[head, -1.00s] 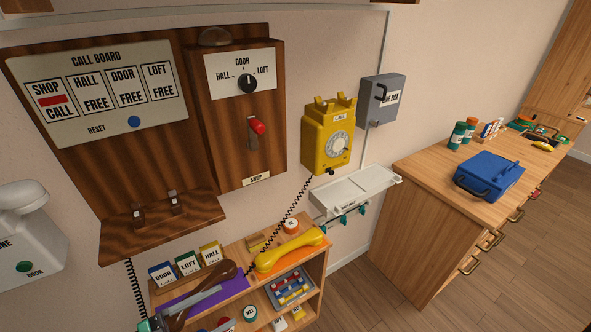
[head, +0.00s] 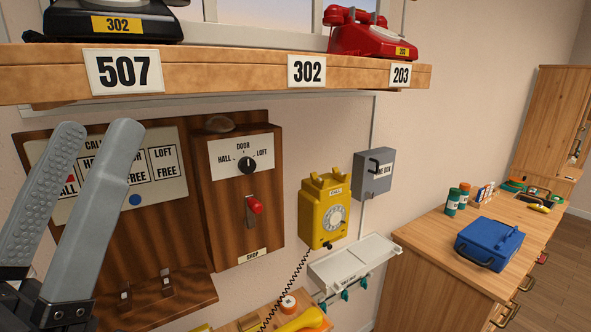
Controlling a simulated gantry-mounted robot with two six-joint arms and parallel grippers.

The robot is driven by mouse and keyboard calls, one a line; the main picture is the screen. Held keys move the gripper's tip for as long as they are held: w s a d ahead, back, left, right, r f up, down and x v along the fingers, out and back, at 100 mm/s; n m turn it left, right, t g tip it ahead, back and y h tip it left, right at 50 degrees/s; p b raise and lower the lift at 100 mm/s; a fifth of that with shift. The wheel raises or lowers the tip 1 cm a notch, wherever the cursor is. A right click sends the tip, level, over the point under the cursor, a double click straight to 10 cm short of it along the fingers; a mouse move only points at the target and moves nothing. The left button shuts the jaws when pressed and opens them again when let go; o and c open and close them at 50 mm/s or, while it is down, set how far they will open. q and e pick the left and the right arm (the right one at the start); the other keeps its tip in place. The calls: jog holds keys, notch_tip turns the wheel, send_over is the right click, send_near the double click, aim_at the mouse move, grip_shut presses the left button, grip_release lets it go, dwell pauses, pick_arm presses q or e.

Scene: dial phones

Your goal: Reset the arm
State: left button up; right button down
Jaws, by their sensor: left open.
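My left gripper (head: 98,142) is open and empty, raised at the left of the head view. Its grey fingers stand in front of the call board (head: 172,190) and hide part of its labels. The wooden switch box beside the board has a dial (head: 246,164) and a red-handled lever (head: 254,206). The yellow wall phone (head: 325,212) hangs to the right, with its cradle empty. Its yellow handset (head: 303,320) lies below on the low shelf, partly cut off by the lower edge. My right gripper is not seen.
A wooden shelf (head: 220,72) crosses the top, bearing a black phone (head: 110,22) and a red phone (head: 370,36). A grey box (head: 373,175) and a white wall tray (head: 352,262) are near the yellow phone. A blue case (head: 488,243) sits on the right counter (head: 430,237).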

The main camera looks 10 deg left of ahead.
pick_arm(q)
notch_tip(320, 180, up, 38)
jog(key=w+f+m+p, duration=0.1)
jog(key=p, duration=3.7)
notch_tip(320, 180, down, 50)
jog(key=b, duration=5)
jog(key=shift+f+g+b, duration=0.25)
jog(key=shift+g+b, duration=0.05)
jog(key=shift+b, duration=0.05)
jog(key=shift+o, duration=0.4)
